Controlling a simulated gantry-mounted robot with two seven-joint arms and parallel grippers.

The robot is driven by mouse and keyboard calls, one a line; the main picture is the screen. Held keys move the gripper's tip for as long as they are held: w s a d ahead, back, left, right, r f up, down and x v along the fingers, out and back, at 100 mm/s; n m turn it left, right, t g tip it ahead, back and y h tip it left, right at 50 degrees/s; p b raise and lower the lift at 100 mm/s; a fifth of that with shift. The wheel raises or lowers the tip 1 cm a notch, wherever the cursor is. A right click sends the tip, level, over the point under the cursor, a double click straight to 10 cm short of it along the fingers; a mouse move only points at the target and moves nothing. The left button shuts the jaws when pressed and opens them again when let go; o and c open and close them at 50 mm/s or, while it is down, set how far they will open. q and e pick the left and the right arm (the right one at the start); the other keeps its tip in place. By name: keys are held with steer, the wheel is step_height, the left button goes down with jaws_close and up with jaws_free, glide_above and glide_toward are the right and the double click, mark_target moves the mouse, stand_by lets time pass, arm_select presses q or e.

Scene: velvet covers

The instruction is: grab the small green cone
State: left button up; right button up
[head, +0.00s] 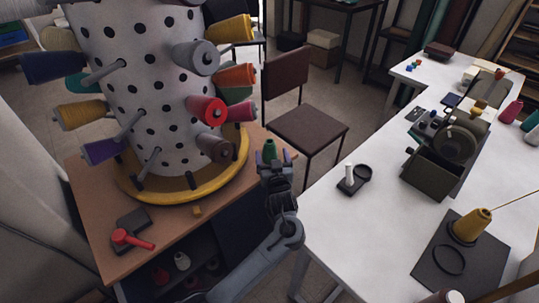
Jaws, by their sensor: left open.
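The small green cone (270,147) stands upright near the right edge of the brown wooden table, right of the big dotted cylinder. My left gripper (275,160) is just in front of it, at the table's right corner. Its jaws are open and reach toward the cone, whose lower part is hidden behind them. I cannot tell whether the fingers are around the cone or touching it. My right gripper is not in view.
The dotted cylinder (155,90) with pegs and coloured spools stands on a yellow ring (240,160) left of the cone. The wooden table (105,240) also holds a red tool (131,239). A white table (330,230) is at right, with a chair (305,125) behind.

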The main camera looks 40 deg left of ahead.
arm_select(q)
steer(key=shift+f, duration=0.85)
steer(key=shift+w+a+f+b, duration=0.15)
steer(key=shift+a+f+b, duration=0.05)
steer(key=shift+b, duration=0.1)
steer(key=shift+w+a+r, duration=0.1)
steer(key=shift+w+a, duration=0.35)
steer(key=shift+w, duration=0.05)
steer(key=b+x, duration=0.2)
steer(key=x, duration=0.4)
steer(key=shift+c, duration=0.6)
steer(key=c, duration=0.9)
